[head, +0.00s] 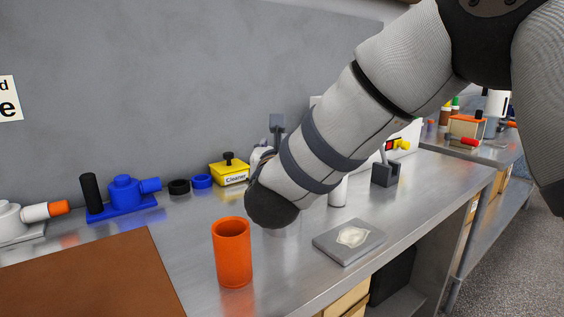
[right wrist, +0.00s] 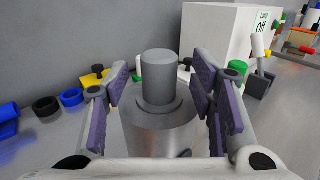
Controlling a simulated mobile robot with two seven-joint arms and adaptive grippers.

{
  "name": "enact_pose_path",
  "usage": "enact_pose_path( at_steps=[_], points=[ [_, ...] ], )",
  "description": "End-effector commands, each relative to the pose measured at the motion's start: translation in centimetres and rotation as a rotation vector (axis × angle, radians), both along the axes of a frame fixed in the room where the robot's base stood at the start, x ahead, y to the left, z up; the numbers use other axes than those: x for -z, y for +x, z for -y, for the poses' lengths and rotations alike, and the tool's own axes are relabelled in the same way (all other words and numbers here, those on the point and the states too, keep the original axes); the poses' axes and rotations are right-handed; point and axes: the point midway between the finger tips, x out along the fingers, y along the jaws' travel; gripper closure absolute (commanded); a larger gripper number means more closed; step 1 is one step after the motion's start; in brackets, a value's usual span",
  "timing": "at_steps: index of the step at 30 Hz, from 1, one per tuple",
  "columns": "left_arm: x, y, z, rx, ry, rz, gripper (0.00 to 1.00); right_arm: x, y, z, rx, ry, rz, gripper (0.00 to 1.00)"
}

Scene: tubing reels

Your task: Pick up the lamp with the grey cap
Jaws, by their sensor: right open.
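The lamp with the grey cap (right wrist: 158,78) stands upright in the right wrist view, with a wide, shiny, glassy or metallic body below the cap. My right gripper (right wrist: 160,90) is open, with its purple-padded fingers on either side of the lamp. Small gaps show between the pads and the cap; whether they touch the body, I cannot tell. In the head view my right arm hides the lamp and most of the gripper. My left gripper is not in view.
An orange cup (head: 233,252) and a grey plate with pale material (head: 350,241) stand at the bench front. A white box (right wrist: 222,45) stands behind the lamp.

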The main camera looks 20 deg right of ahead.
Motion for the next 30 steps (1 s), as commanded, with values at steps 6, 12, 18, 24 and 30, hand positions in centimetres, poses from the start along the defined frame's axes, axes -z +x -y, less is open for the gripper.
enact_pose_path(
  at_steps=[6, 12, 18, 24, 30],
  points=[
    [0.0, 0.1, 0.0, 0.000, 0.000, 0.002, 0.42, -0.1, 0.3, 0.1, -0.001, -0.002, 0.002, 0.49],
    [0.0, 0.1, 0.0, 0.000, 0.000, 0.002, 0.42, -0.1, 0.3, 0.1, -0.001, -0.001, 0.001, 0.88],
    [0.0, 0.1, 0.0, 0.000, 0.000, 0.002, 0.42, -0.1, 0.3, 0.1, -0.001, -0.002, 0.002, 1.00],
    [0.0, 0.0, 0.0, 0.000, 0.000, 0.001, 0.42, -0.4, 0.3, 0.1, 0.000, -0.001, 0.002, 1.00],
    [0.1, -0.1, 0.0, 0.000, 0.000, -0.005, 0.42, -3.4, 0.3, 0.1, 0.000, 0.003, 0.006, 1.00]
  ],
)
